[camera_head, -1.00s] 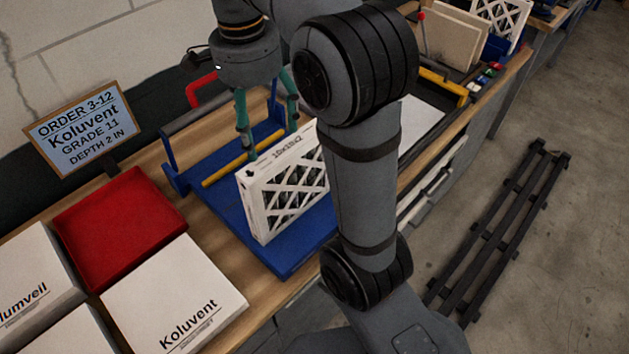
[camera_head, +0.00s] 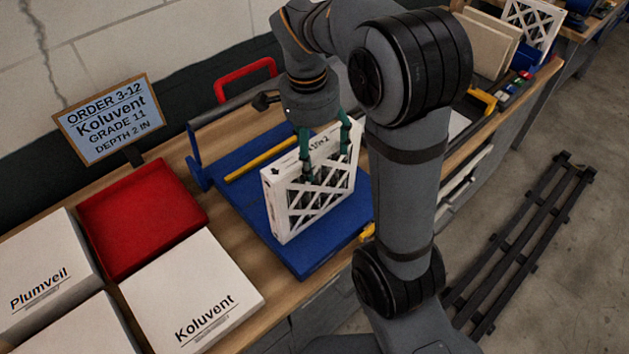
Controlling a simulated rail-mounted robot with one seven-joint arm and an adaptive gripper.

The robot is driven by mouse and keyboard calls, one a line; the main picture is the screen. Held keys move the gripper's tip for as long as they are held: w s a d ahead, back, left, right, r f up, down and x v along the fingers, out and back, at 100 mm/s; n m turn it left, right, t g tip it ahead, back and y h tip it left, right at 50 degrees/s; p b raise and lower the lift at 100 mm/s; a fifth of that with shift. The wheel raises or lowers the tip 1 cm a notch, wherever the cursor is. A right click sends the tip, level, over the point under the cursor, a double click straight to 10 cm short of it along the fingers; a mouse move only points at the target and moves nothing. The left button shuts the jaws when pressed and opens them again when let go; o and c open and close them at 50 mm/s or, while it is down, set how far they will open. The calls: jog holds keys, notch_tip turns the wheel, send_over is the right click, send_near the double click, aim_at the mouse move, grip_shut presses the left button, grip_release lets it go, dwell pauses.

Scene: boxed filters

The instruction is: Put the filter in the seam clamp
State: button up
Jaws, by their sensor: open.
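The filter (camera_head: 315,201), a white framed panel with a diamond lattice face, stands upright on the blue base plate of the seam clamp (camera_head: 231,162). A yellow bar (camera_head: 262,158) lies along the plate behind the filter. The clamp's blue side bracket (camera_head: 198,165) and grey bar show at the left. My gripper (camera_head: 326,172) is open, with its two green fingers reaching down at the filter's upper part. One finger overlaps the lattice face in the picture. Whether the fingers touch the filter cannot be told.
A red tray (camera_head: 141,218) sits left of the clamp, beside white boxes marked Koluvent (camera_head: 194,288) and Plumveil (camera_head: 42,272). An order sign (camera_head: 108,118) reads Koluvent, grade 11, depth 2 in. A red handle (camera_head: 246,75) stands behind. More panels (camera_head: 486,44) are at the back right.

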jog(key=shift+f, duration=0.25)
jog(key=shift+c, duration=1)
jog(key=c, duration=1.6)
